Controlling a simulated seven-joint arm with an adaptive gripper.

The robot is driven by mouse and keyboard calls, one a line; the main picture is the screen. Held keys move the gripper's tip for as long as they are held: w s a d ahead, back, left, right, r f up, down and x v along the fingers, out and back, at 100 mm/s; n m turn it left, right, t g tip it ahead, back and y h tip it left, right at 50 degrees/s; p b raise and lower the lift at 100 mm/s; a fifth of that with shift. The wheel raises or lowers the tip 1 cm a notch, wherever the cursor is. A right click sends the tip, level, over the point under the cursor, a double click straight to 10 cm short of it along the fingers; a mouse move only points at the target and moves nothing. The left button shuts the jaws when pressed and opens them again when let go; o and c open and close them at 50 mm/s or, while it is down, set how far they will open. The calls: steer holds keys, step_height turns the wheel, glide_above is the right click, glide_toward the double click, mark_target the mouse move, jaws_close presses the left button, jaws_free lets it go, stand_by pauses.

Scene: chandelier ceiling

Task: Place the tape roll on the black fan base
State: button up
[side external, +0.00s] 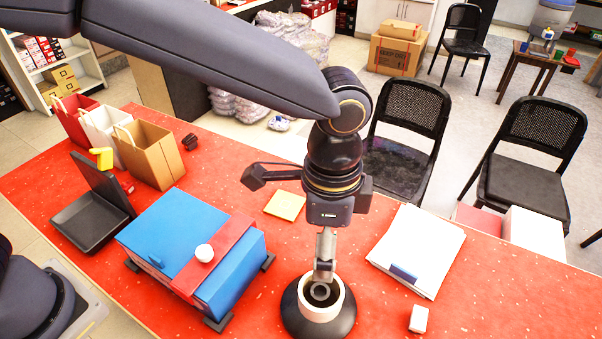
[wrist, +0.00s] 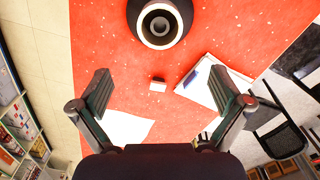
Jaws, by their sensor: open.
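The black fan base (side external: 345,320) is a round dark disc at the table's front middle in the side view. It also shows at the top of the wrist view (wrist: 183,14). The tape roll (side external: 320,308), a cream-white ring, sits on the base and shows as a pale ring in the wrist view (wrist: 160,44). It looks flat and around the base's dark centre. My gripper (side external: 323,274) points down above the roll in the side view, its fingers overlapping the roll's far rim. In the wrist view my gripper (wrist: 162,82) has its fingers wide apart with nothing between them.
A blue box with a red band (side external: 175,225) stands left of the base. A paper stack (side external: 415,245) and a small white block (side external: 418,319) lie to the right. A yellow note pad (side external: 285,205) lies behind. Paper bags (side external: 150,155) and a black tray (side external: 90,222) stand farther left.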

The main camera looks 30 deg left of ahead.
steer(key=w+a+r+n+t, duration=0.1)
steer(key=a+r+n, duration=0.2)
steer(key=a+r, duration=0.35)
steer(key=a+r+n+t, duration=0.1)
steer(key=a+r+n, duration=0.15)
steer(key=a, duration=0.75)
steer(key=s+a+n+t, duration=0.1)
steer(key=s+a+n, duration=0.3)
steer(key=a, duration=0.4)
steer(key=s+a+r+n+t, duration=0.1)
steer(key=s+a+n+t, duration=0.1)
steer(key=s+a+n, duration=0.2)
steer(key=s+a, duration=0.3)
steer(key=a, duration=0.1)
steer(key=shift+a+r+t, duration=0.25)
steer(key=shift+r+t, duration=0.05)
